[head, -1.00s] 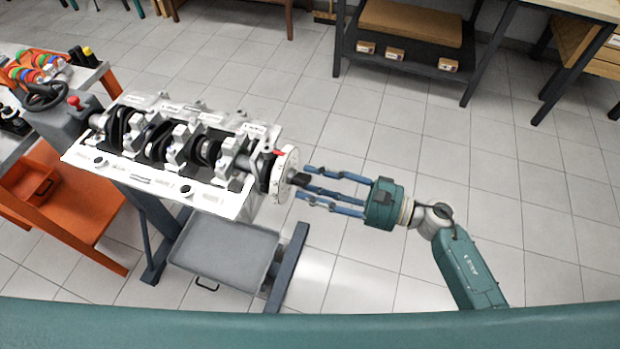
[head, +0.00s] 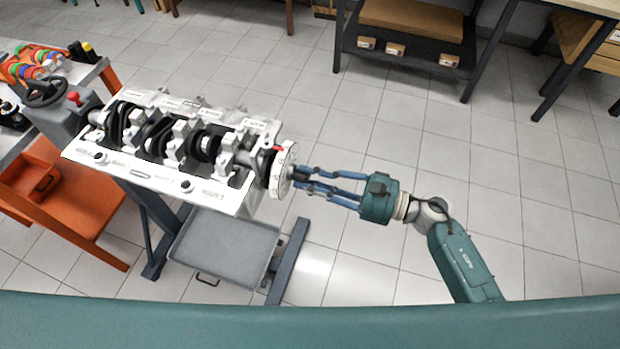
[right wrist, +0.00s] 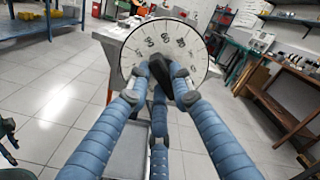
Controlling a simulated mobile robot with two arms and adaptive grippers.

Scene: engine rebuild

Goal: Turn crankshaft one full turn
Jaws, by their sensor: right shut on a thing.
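The crankshaft (head: 205,146) lies in the pale engine block (head: 222,200), its dark counterweights and journals showing along the top. A white graduated disc (head: 282,171) is on its right end, with a red mark near the top. In the right wrist view the disc (right wrist: 160,32) shows numbers and faces the camera. My right gripper (head: 298,180) comes from the right, its blue fingers shut on the dark end of the crankshaft at the disc's centre. My left gripper is out of view.
The block sits on a stand with a grey tray (head: 195,272) below. An orange cart (head: 80,219) with a grey top stands at the left. A dark-framed bench (head: 405,42) is at the back. The floor right of the block is clear around my arm.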

